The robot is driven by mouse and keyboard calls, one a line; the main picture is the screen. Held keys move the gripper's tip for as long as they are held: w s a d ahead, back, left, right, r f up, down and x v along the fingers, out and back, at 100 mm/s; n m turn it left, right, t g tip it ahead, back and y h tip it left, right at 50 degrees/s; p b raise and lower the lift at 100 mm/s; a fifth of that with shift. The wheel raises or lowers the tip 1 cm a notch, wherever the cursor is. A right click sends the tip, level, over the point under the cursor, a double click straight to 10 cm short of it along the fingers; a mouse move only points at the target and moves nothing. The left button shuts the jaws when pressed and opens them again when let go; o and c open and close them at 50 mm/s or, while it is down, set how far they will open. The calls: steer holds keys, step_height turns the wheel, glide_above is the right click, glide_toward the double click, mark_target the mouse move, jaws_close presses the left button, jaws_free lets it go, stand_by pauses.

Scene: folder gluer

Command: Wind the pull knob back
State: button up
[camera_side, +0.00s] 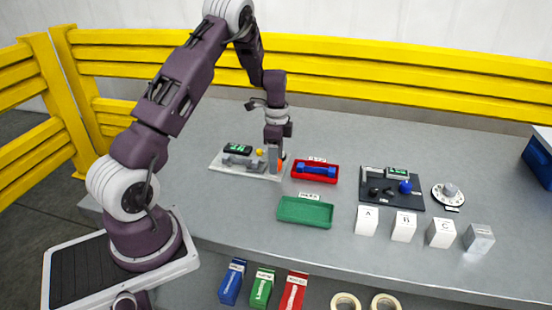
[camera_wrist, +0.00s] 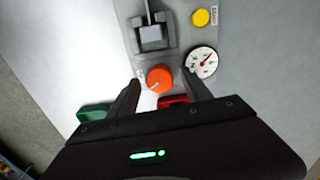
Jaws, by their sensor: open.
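A round orange knob (camera_wrist: 160,78) with a pale mark sits at the near end of a light grey fixture (camera_wrist: 140,45); I take it for the pull knob. In the wrist view it shows between the two dark fingers of my gripper (camera_wrist: 163,92), which are open, with a gap on each side. I cannot tell how high the fingers are above it. In the side view my gripper (camera_side: 277,147) points down at the right end of the fixture (camera_side: 228,168), and the orange knob (camera_side: 281,165) is partly hidden there.
A gauge (camera_wrist: 202,62) and a yellow button (camera_wrist: 201,17) are close to the knob. A red tray (camera_side: 328,178) holds a blue part, and a green tray (camera_side: 304,216) looks empty. A dark device (camera_side: 420,203), a white dial (camera_side: 440,201) and lettered blocks (camera_side: 404,230) stand farther right.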

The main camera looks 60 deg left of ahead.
jaws_close()
